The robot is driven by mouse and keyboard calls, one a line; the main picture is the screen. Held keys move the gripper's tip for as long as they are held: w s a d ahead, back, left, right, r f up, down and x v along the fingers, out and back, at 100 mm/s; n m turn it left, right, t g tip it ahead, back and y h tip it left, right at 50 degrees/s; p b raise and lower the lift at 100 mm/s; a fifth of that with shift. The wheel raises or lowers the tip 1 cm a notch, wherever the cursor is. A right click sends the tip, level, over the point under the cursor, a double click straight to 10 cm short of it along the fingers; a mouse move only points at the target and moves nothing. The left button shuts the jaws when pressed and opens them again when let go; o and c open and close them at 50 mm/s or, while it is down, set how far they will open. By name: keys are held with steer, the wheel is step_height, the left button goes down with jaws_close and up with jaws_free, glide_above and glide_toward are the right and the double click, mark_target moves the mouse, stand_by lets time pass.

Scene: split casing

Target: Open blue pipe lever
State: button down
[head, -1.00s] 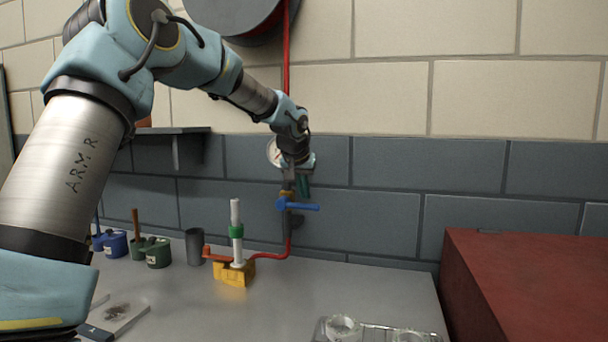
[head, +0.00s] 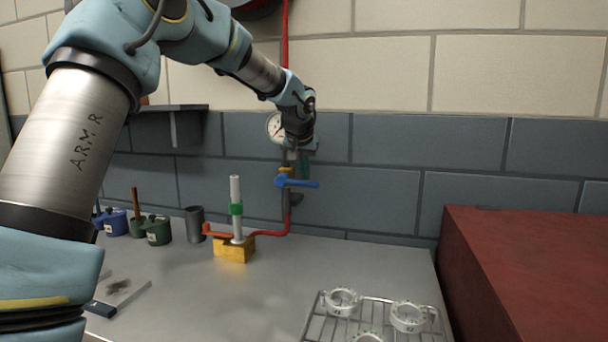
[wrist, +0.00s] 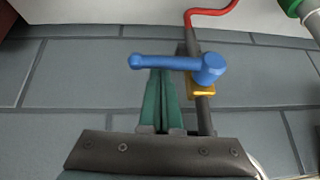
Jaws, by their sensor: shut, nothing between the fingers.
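The blue pipe lever (head: 297,183) sits on the vertical grey pipe on the wall, and its handle points sideways to the right, across the pipe. It also shows in the wrist view (wrist: 178,64), where its handle crosses in front of the fingertips. My gripper (head: 303,176) is just above the lever handle, with its green fingers (wrist: 160,88) shut together and empty. The fingertips are close to the handle; I cannot tell whether they touch it. A yellow fitting (wrist: 201,90) on the pipe is beside the lever.
A round gauge (head: 274,127) is on the pipe behind my wrist. A white and green burner on a yellow base (head: 233,250) stands on the bench below left. A wire rack (head: 320,325) with white rings and a red box (head: 520,270) are at right. The bench middle is clear.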

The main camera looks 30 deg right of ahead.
mark_target(309, 184)
steer(key=shift+s+d+f+m+t+y+b, duration=0.25)
steer(key=shift+f+b, duration=0.3)
steer(key=shift+b, duration=0.5)
steer(key=shift+d+f+m+t+y+b, duration=0.15)
steer(key=shift+f+t+y+b, duration=0.3)
steer(key=shift+b, duration=0.55)
steer(key=shift+s+d+f+m+t+y+b, duration=0.1)
steer(key=shift+s+f+m+t+y+b, duration=0.1)
steer(key=shift+f+b, duration=0.65)
steer(key=w+a+f+m+t+y+b, duration=0.3)
steer(key=f+t+y+b, duration=0.3)
steer(key=b, duration=1.8)
steer(key=shift+a+f+m+t, duration=0.2)
steer(key=shift+f+m+t, duration=0.6)
steer(key=shift+t, duration=0.9)
steer(key=shift+w+a+r, duration=0.1)
steer(key=shift+w+r, duration=0.05)
steer(key=shift+r, duration=0.05)
